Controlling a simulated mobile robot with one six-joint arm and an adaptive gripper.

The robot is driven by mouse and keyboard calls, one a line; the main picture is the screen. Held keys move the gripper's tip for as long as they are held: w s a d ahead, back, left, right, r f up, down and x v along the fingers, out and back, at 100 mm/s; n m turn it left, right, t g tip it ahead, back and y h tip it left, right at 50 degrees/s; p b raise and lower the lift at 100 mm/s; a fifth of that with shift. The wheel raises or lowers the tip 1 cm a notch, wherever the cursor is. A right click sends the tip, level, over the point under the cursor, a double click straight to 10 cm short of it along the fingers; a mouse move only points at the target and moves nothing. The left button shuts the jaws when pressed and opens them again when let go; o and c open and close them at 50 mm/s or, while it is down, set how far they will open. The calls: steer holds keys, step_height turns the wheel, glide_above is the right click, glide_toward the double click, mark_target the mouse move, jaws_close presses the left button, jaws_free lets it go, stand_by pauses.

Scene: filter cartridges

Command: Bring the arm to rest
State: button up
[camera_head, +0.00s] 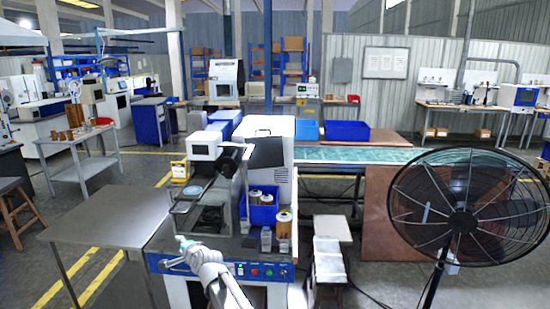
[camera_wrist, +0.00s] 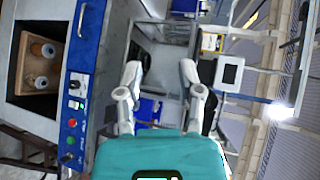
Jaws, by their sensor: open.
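My gripper (camera_wrist: 160,75) is open in the wrist view, its two grey fingers apart with nothing held between them. In the head view my gripper (camera_head: 182,246) is small, in front of the machine bench and above its front edge; its fingers are hard to make out there. A blue bin (camera_head: 262,214) with cartridges in it sits on the right of the bench. A cartridge with a pale top (camera_head: 284,226) stands beside the bin, with smaller pieces near it. My gripper is left of these and apart from them.
The bench's blue control panel (camera_head: 250,270) has coloured buttons; it also shows in the wrist view (camera_wrist: 75,120). A brown tray (camera_wrist: 28,88) with round-topped items lies at the wrist view's left. A grey table (camera_head: 105,218) is clear at left. A large fan (camera_head: 465,215) stands at right.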

steer(key=s+d+f+n+g+h, duration=0.2)
steer(key=d+f, duration=0.1)
steer(key=d, duration=0.6)
steer(key=s+d+f+n+g+h, duration=0.2)
steer(key=s+d+f, duration=0.15)
steer(key=d, duration=0.65)
steer(key=s+d+f+n+g+h, duration=0.2)
steer(key=d+f, duration=0.2)
steer(key=d, duration=0.5)
steer(key=s+d+f+n+g+h, duration=0.1)
steer(key=s+d+g+h, duration=0.1)
steer(key=s+d, duration=0.5)
steer(key=s+d+f+n+g+h, duration=0.1)
steer(key=s+d+n+g+h, duration=0.1)
steer(key=s+d, duration=0.5)
steer(key=d+g, duration=0.1)
steer(key=d, duration=0.4)
steer(key=shift+d+f, duration=0.15)
steer(key=shift+f, duration=0.25)
